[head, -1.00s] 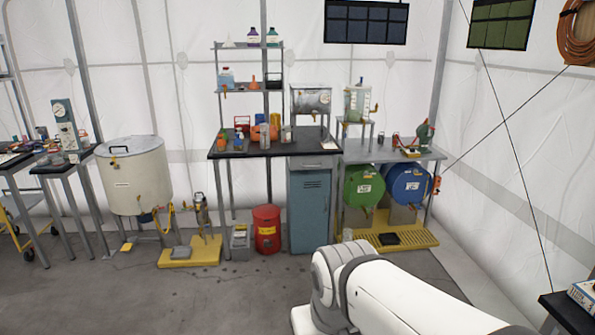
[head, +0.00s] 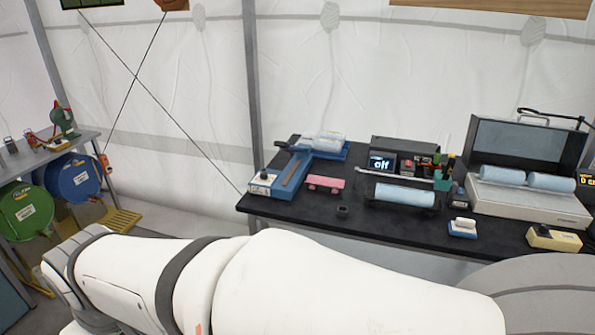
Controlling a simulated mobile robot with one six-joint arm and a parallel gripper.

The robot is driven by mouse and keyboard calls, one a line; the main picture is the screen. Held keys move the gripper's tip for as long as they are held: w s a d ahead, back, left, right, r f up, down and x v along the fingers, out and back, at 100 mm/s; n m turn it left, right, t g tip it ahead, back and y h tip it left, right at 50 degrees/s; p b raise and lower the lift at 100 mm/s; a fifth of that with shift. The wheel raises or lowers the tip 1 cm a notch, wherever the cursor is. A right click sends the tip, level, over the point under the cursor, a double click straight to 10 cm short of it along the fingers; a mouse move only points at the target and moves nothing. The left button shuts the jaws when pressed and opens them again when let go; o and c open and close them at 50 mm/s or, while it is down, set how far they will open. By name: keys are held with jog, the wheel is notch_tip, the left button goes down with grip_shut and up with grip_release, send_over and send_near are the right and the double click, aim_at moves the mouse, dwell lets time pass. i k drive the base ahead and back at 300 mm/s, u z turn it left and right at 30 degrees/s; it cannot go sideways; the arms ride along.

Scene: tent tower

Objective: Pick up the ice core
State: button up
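Light blue cylinders that look like ice cores lie on the black bench at the right in the head view. One ice core (head: 404,194) lies on a dark cradle in the middle of the bench. Two more core pieces, a left one (head: 502,176) and a right one (head: 551,182), lie end to end in a grey open-lidded case (head: 530,208). Pale, clear-looking pieces (head: 322,141) lie on a blue tray at the back left of the bench. I cannot tell which core the task means. My gripper is not in view; only my white arm shows in front.
Green (head: 27,208) and blue (head: 75,183) drums stand at the left.

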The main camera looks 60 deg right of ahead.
aim_at(423, 198)
jog(key=z, duration=0.65)
jog(key=k, duration=0.1)
jog(key=z, duration=2.9)
jog(key=i, duration=1.5)
jog(key=z, duration=0.05)
